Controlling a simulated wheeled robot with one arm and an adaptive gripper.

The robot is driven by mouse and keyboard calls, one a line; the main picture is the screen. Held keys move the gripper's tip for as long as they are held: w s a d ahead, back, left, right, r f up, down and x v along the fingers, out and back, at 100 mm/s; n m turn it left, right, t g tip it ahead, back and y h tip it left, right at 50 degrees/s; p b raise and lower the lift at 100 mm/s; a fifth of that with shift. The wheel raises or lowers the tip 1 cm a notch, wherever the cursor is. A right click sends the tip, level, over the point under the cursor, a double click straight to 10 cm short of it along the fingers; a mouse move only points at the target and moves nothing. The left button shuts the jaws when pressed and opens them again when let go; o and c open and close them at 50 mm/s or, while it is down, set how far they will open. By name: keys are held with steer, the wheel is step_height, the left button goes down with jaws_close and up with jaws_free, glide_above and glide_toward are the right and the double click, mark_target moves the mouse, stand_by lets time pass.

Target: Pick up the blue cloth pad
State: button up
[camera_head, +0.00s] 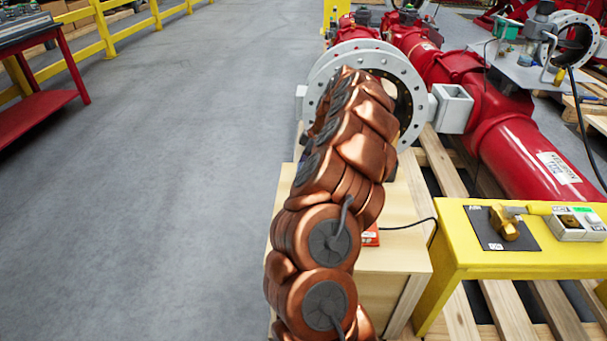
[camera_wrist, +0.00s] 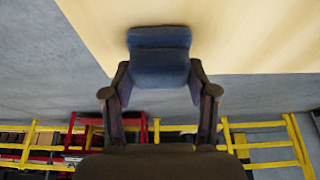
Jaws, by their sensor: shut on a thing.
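The blue cloth pad (camera_wrist: 158,58) shows in the wrist view, at upper centre, between the two fingers of my gripper (camera_wrist: 160,76). The fingers are shut on the pad from both sides. It looks like a small dark blue block with a fold or step across it. The pale wooden surface (camera_wrist: 80,25) lies beyond it; I cannot tell whether the pad touches that surface. In the head view my copper-coloured arm hides both the gripper and the pad.
In the head view, a wooden box (camera_head: 400,258) stands behind my arm, with a small red item (camera_head: 371,237) on it. A yellow bench (camera_head: 460,250) with a brass valve (camera_head: 506,224) stands at right. Large red pipework (camera_head: 520,150) lies behind.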

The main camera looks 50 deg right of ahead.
steer(key=c, duration=0.3)
step_height(320, 180, up, 10)
steer(key=shift+p, duration=1)
